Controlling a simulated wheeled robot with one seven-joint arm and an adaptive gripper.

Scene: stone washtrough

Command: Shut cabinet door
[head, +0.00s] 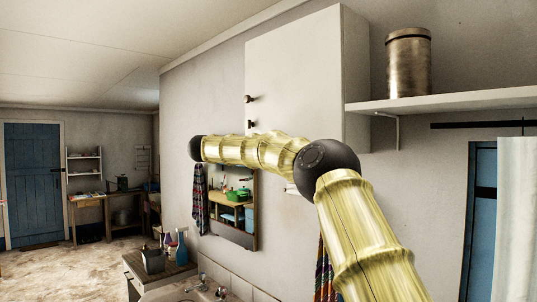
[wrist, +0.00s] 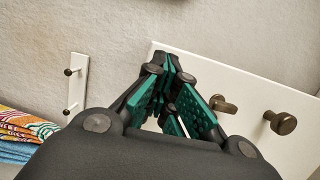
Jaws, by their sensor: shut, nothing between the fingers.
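A white wall cabinet (head: 355,75) hangs high on the wall in the head view. Its flat white door front (head: 295,70) has two dark knobs near the left edge, an upper knob (head: 250,98) and a lower one. I cannot tell whether the door is flush or ajar. In the wrist view a white panel (wrist: 245,85) slants behind my gripper (wrist: 172,62), with two brown knobs, the larger one (wrist: 283,122) on the right. My gripper's green-padded fingers are shut and empty, overlapping the panel's corner; contact is unclear. My arm hides the cabinet's lower part in the head view.
A shelf (head: 450,102) with a metal canister (head: 409,62) adjoins the cabinet on the right. A mirror (head: 233,215) hangs below my arm. A white peg rail (wrist: 77,85) and a striped cloth (wrist: 25,130) show in the wrist view. Open floor lies at left.

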